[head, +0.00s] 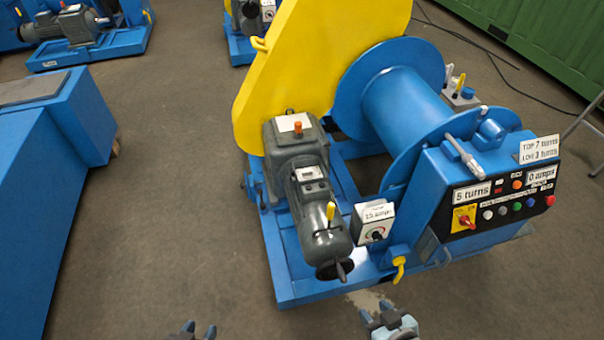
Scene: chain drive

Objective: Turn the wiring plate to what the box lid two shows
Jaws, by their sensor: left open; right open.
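A grey gearbox (296,140) has a white label and an orange knob on top. A grey motor (318,215) in front of it carries a small box with a pale plate (309,173), its marks too small to read. A white box (373,223) beside the motor has a dial and a lid reading about "15 amps". I cannot tell which part is the wiring plate or lid two. My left gripper (198,330) is open and empty at the bottom edge. My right gripper (378,314) is open and empty in front of the blue base, apart from the machine.
A blue drum (400,105) and yellow guard (290,70) stand behind the motor. A control panel (500,203) at right reads "5 turns" and "0 amps"; a sign (539,149) reads "TOP 7 turns, LOW 3 turns". A blue bench (50,190) is at left. Floor between is clear.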

